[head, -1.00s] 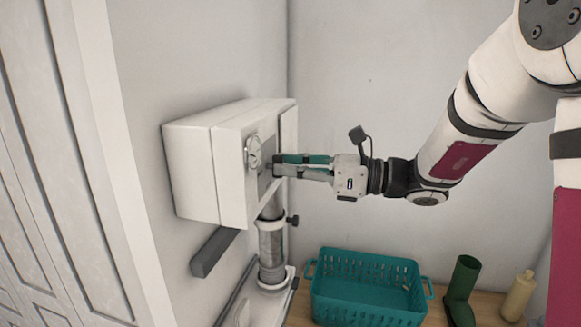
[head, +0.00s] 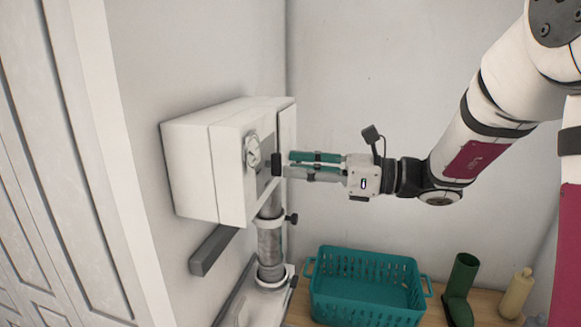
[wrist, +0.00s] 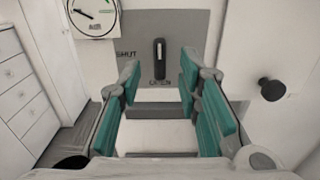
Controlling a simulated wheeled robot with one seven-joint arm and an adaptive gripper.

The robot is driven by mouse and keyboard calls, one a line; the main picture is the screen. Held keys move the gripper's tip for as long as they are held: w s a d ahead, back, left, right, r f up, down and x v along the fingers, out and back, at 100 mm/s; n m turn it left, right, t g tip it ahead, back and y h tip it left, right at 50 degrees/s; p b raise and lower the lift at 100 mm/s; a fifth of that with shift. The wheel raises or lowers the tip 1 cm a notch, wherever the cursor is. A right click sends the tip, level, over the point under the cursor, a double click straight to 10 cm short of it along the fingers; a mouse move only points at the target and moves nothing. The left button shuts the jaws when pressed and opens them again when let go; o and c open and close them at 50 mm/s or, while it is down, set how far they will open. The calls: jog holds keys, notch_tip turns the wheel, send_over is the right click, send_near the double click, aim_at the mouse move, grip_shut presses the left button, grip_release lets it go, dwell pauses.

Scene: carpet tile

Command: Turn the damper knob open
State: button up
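The damper knob (wrist: 159,50) is a dark bar with a pale stripe on a grey plate (wrist: 193,20). It stands upright in the wrist view, its lower end towards the word OPEN; SHUT is printed to its left. In the head view the knob (head: 276,164) juts from the front of the white box (head: 231,182). My gripper (head: 288,164) is open, its teal-padded fingers a short gap to the right of the knob. In the wrist view my gripper (wrist: 160,80) has its fingers apart with nothing between them, and the knob shows beyond them.
A round dial (head: 252,152) sits beside the knob on the box. Below is a metal pipe (head: 270,245) with a small black knob (head: 292,219). A teal basket (head: 365,301), green boot (head: 460,289) and beige bottle (head: 516,294) stand below right. Open air surrounds my gripper.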

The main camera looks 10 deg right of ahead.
jog(key=v, duration=0.9)
jog(key=shift+d, duration=0.35)
jog(key=shift+s, duration=0.15)
jog(key=s+a+f+n+g+h+b, duration=0.1)
jog(key=s+a+f+n+g+h, duration=0.25)
jog(key=s+n, duration=0.25)
jog(key=s+a+f+n+g+h+b, duration=0.1)
jog(key=s+a+f+n+g+h, duration=0.1)
jog(key=s+a+f+n+h, duration=0.4)
jog(key=s+d+f+n+t+h+b, duration=0.1)
jog(key=s+d+n+t+h+b, duration=0.1)
jog(key=d+n+h, duration=0.5)
jog(key=shift+s+d+n+t, duration=0.8)
jog(key=shift+d+n+t, duration=0.35)
jog(key=shift+d+n, duration=0.55)
jog(key=shift+a, duration=0.1)
